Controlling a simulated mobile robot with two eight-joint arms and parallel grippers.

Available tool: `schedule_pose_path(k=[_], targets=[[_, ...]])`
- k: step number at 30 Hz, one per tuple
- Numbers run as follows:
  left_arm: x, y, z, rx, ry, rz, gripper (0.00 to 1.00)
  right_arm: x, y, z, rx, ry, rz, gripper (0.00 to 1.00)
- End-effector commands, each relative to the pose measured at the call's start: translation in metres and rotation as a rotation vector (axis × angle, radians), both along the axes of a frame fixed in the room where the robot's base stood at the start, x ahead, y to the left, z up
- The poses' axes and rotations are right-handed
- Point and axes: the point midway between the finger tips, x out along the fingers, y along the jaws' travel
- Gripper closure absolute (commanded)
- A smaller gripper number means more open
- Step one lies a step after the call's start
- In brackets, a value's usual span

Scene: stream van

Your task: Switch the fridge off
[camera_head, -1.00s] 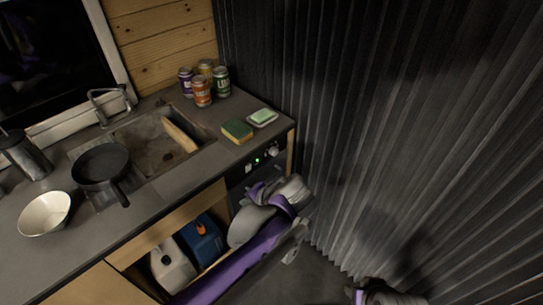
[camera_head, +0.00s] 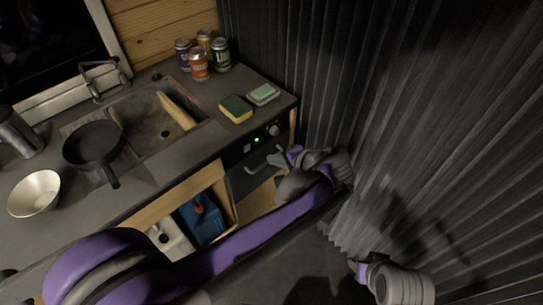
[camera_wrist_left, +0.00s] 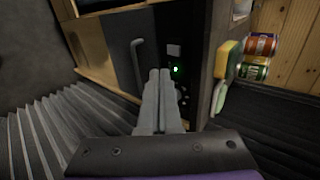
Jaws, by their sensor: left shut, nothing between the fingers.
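The fridge is a dark-fronted unit (camera_head: 243,180) under the right end of the counter. Its top panel has a lit green light (camera_head: 257,140), a round knob (camera_head: 274,130) and a small grey square switch (camera_head: 247,149). A bar handle (camera_head: 262,163) is below. In the left wrist view the green light (camera_wrist_left: 176,70) and switch (camera_wrist_left: 174,50) show just beyond the fingertips. My left gripper (camera_head: 281,158) is shut and empty, close in front of the panel; I cannot tell whether it touches. It also shows in the wrist view (camera_wrist_left: 160,75). My right gripper (camera_head: 357,267) is low right, its fingers unclear.
A sponge (camera_head: 235,108) and a soap dish (camera_head: 263,94) sit on the counter (camera_head: 215,135) above the fridge. Several cans (camera_head: 199,66) stand behind. An open cupboard (camera_head: 180,195) holds jugs.

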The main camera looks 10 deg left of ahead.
Motion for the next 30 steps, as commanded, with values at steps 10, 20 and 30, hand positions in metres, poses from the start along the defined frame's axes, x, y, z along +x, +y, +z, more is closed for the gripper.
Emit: schedule_pose_path(k=[10,20,30], targets=[[0.036,0.047,-0.048,-0.001,0.001,0.004,1.0,-0.001,0.0,-0.006,0.0,0.002,0.0,0.5],[0.059,0.076,-0.042,0.0,-0.001,0.001,1.0,0.0,0.0,-0.002,0.0,0.001,0.0,0.5],[0.06,0.077,-0.042,-0.001,0.001,0.0,1.0,0.0,0.0,-0.002,0.0,0.001,0.0,0.5]])
